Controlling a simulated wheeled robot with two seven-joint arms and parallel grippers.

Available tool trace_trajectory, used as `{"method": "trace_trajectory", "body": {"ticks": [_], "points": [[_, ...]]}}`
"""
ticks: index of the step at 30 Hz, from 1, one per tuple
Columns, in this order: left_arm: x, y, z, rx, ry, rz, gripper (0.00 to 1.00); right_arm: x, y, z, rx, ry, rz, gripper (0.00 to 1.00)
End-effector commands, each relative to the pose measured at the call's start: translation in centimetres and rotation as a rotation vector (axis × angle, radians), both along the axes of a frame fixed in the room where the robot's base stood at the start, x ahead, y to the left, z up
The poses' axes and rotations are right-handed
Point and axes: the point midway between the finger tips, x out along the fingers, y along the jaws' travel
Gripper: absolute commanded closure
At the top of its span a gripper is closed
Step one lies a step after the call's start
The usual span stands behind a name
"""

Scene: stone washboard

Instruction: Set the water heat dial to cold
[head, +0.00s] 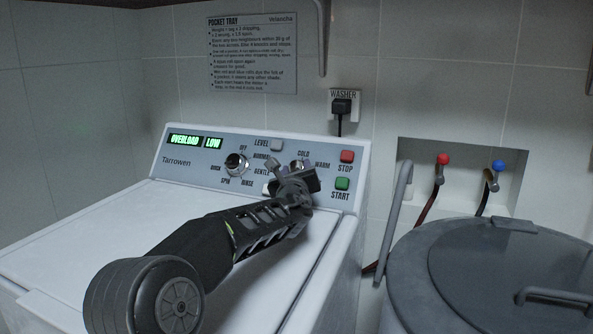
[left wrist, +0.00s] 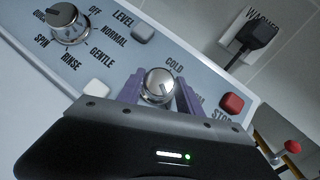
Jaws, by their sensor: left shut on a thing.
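The water heat dial (left wrist: 159,86) is a round silver knob on the washer's sloped panel, with COLD printed above it and WARM to its right. My left gripper (left wrist: 160,98) is shut on this dial, with a purple finger pad on each side of it. In the head view my left gripper (head: 291,170) reaches the panel and hides much of the dial. The dial's pointer direction is hard to read. The word WARM is partly covered in the left wrist view. My right gripper is not in view.
A cycle knob (head: 236,163) sits left of the dial. A grey LEVEL button (head: 276,145) is above, and red STOP (head: 347,156) and green START (head: 342,183) buttons are close on the right. The display (head: 195,142) reads OVERLOAD LOW. A grey lidded tub (head: 415,262) stands right.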

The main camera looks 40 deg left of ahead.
Motion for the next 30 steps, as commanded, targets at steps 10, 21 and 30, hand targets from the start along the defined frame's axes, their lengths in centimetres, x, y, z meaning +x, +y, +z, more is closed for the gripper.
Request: {"method": "trace_trajectory", "body": {"ticks": [10,21,30], "points": [[0.1,-0.1,0.2,-0.058,-0.017,0.044,0.98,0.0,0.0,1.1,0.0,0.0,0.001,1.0],[0.3,-0.3,0.6,-0.258,-0.078,0.2,0.98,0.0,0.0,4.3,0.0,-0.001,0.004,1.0],[0.4,-0.3,0.9,-0.472,-0.146,0.373,0.98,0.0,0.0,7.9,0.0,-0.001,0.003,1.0]]}}
